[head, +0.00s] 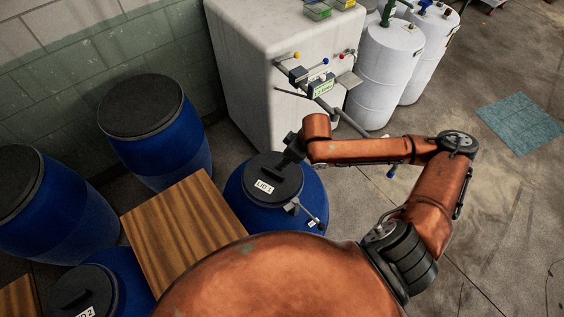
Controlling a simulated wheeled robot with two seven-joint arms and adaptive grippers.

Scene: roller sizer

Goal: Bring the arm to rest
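My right arm comes in from the right, bent at the elbow, with its forearm reaching left over a blue drum (312,186). My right gripper (285,160) is small and dark and points down at the dark lid labelled LID 1 (262,200) on that drum. It is at or just above the lid's far part. I cannot tell whether it touches the lid or whether its fingers are open or shut. My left arm and gripper are not in view.
A wooden board (180,235) lies left of the drum. Another drum with LID 2 (82,292) is at lower left, with more blue drums (168,155) behind. A white cabinet (245,75) with levers and white barrels (383,70) stand behind. Floor at right is mostly clear around a teal mat (520,122).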

